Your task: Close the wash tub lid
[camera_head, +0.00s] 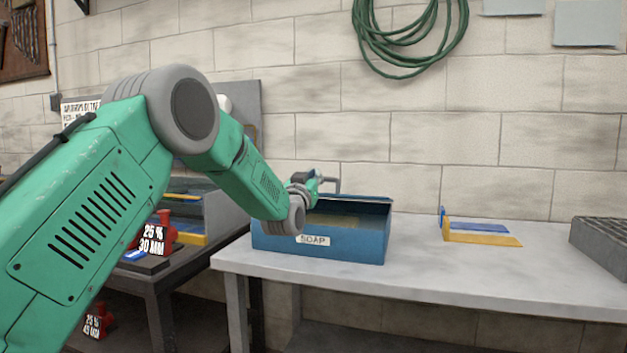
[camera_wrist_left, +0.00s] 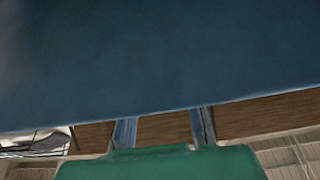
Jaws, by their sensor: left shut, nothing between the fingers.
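The wash tub (camera_head: 345,243) is a blue open box with a "SOAP" label on its front, standing on the grey bench. Its inside shows from above. A thin dark blue strip (camera_head: 358,199) runs along its back top edge; I cannot tell how far the lid is tilted. My left gripper (camera_head: 330,184) is shut and empty, above the back part of the tub; contact with the lid cannot be made out. In the left wrist view a broad blue surface (camera_wrist_left: 160,60), which looks like part of the tub or lid, fills most of the picture. My right gripper is not in view.
The bench top (camera_head: 430,270) is clear in front and right of the tub. Yellow and blue brackets (camera_head: 482,238) lie to the right, and a grey ribbed block (camera_head: 600,240) at the far right. A lower table with red items (camera_head: 155,235) stands left. The brick wall is behind.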

